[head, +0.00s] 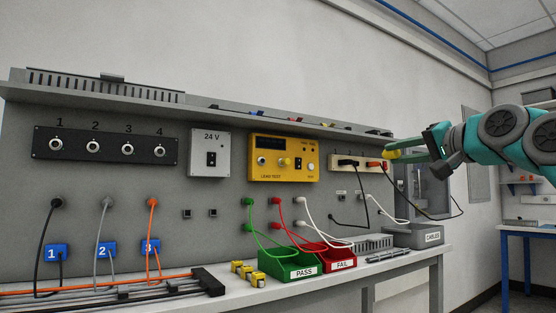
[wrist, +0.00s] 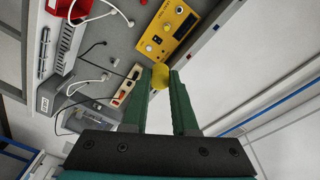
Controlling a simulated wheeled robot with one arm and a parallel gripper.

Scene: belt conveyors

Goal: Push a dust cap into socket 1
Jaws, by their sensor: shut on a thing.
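My gripper (head: 390,154) is at the right in the head view, in front of the wall and far from the socket panel. It is shut on a small yellow dust cap (head: 387,155). In the wrist view the cap (wrist: 160,76) sits between the two green fingertips (wrist: 161,84). Socket 1 (head: 56,144) is the leftmost of the numbered round sockets on the black panel (head: 75,155), at the far left in the head view. It looks uncapped. The panel is not visible in the wrist view.
A 24 V box (head: 209,165) and a yellow load tester (head: 284,172) are between the panel and my gripper. A shelf (head: 215,112) juts out above. Cables hang below; a green PASS bin (head: 290,268) and red FAIL bin (head: 341,262) stand on the bench, beside small yellow pieces (head: 257,279).

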